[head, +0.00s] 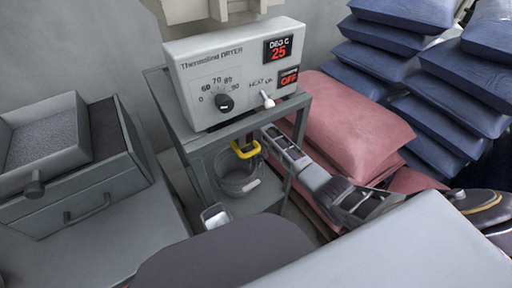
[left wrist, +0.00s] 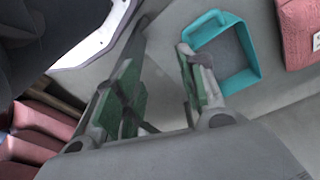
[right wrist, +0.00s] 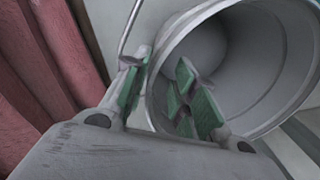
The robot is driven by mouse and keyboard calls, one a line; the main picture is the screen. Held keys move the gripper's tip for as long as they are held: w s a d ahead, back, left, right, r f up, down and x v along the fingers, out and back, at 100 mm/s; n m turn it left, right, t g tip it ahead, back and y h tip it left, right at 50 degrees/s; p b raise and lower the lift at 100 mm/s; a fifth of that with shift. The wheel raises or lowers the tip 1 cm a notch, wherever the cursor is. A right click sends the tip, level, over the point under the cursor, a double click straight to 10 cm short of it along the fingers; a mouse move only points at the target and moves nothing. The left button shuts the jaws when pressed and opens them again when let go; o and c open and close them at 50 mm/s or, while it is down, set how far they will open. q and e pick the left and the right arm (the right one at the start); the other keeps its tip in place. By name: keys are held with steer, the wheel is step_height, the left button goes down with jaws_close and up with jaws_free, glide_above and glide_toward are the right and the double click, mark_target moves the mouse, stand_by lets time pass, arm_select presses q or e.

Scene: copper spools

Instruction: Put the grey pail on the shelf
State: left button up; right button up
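The grey pail (head: 240,181) stands upright inside the grey metal rack (head: 188,150), under its top; what is under its base is hard to see. My right gripper (head: 262,147) reaches in from the right to the pail's upper edge. In the right wrist view the pail (right wrist: 270,65) fills the right side. There my right gripper (right wrist: 162,95) is open, with one finger outside the rim and the other inside the mouth. A thin wire handle (right wrist: 131,28) rises beside the outer finger. My left gripper (left wrist: 160,88) is open and empty, away from the pail.
A white dryer box (head: 235,75) sits on top of the rack. Pink sacks (head: 350,120) and blue sacks (head: 375,70) are stacked at the right. A grey drawer unit (head: 75,195) stands at the left. A teal open frame (left wrist: 248,78) shows in the left wrist view.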

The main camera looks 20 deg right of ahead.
step_height(320, 180, up, 2)
steer(key=shift+d+r+p, duration=0.1)
steer(key=shift+r+p, duration=0.15)
steer(key=shift+p, duration=0.1)
step_height(320, 180, up, 2)
steer(key=shift+d+r+p, duration=0.1)
steer(key=shift+p, duration=0.25)
arm_select(q)
step_height(320, 180, down, 9)
steer(key=s+a+p, duration=0.1)
steer(key=a, duration=0.1)
steer(key=shift+a+f+t, duration=0.2)
steer(key=shift+a+t, duration=0.05)
steer(key=shift+t, duration=0.05)
arm_select(e)
steer(key=r, duration=0.6)
steer(key=shift+s+d, duration=0.1)
steer(key=shift+d, duration=0.2)
steer(key=shift+s+f, duration=0.1)
